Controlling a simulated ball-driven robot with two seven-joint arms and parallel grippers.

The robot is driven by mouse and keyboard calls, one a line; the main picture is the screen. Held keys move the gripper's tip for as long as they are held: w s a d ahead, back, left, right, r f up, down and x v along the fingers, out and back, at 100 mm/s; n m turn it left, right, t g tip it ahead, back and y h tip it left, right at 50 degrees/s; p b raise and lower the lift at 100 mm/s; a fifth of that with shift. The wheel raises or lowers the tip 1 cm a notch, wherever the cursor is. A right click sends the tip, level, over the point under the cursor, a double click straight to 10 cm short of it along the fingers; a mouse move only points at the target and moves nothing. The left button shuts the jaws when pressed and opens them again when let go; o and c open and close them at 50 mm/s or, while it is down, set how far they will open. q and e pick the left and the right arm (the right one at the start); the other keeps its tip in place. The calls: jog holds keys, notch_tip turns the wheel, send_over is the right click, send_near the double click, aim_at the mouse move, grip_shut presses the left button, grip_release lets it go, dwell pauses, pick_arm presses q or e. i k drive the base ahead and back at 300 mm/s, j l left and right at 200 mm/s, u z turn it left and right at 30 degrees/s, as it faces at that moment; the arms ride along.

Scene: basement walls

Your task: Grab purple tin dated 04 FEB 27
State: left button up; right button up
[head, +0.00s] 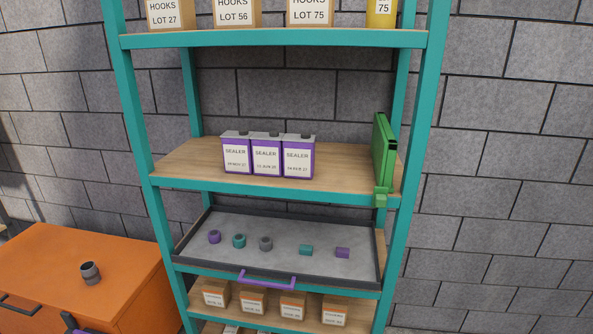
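Three purple tins with white SEALER labels stand side by side on the middle wooden shelf of a teal rack: the left tin (236,152), the middle tin (266,154) and the right tin (298,157). Each has a grey top and a dark cap. A small date line is printed on each label; it is too blurred for me to tell surely which tin reads 04 FEB 27. The tins are upright, touching or nearly touching. Neither of my grippers is clearly in view.
A green upright panel (383,150) stands at the shelf's right end. Below, a grey tray (285,226) with a purple handle (266,281) holds several small parts. Labelled boxes (252,303) sit lower, others above. An orange cabinet (60,270) bearing a grey part (90,272) stands left.

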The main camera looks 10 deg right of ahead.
aim_at(298, 150)
jog(key=i+l+u, duration=0.2)
jog(key=l, duration=0.2)
jog(key=i+l+u, duration=0.15)
jog(key=l, duration=0.3)
jog(key=i+l+u, duration=0.2)
jog(key=l, duration=0.25)
jog(key=l+u, duration=0.15)
jog(key=l, duration=0.3)
